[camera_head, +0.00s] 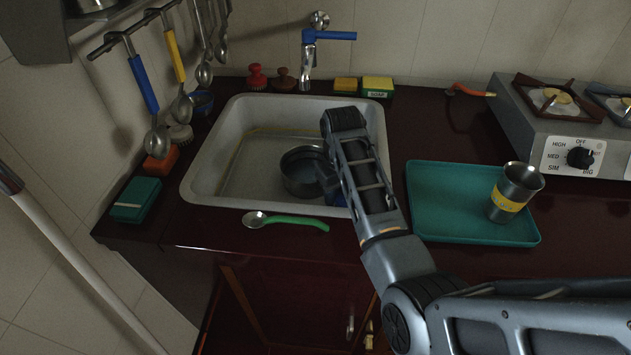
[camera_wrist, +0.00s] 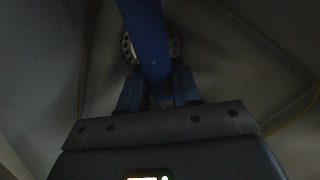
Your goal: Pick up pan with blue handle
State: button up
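In the wrist view the blue handle (camera_wrist: 148,40) runs from the top edge down between the two fingers of my gripper (camera_wrist: 160,90). The fingers lie close against both sides of the handle, with no clear gap. The pan's bowl is outside the wrist view. In the head view my gripper (camera_head: 328,178) is down in the sink, just right of the bowl.
The sink (camera_head: 218,150) has raised walls around my gripper. A blue-levered faucet (camera_head: 309,55) stands behind it. A green-handled spoon (camera_head: 290,221) lies at the front. A teal tray (camera_head: 445,200) with a metal cup (camera_head: 515,190) is on the right, before the stove (camera_head: 560,130).

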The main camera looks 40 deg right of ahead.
grip_shut()
jog(key=shift+r, duration=0.15)
dwell(0.4)
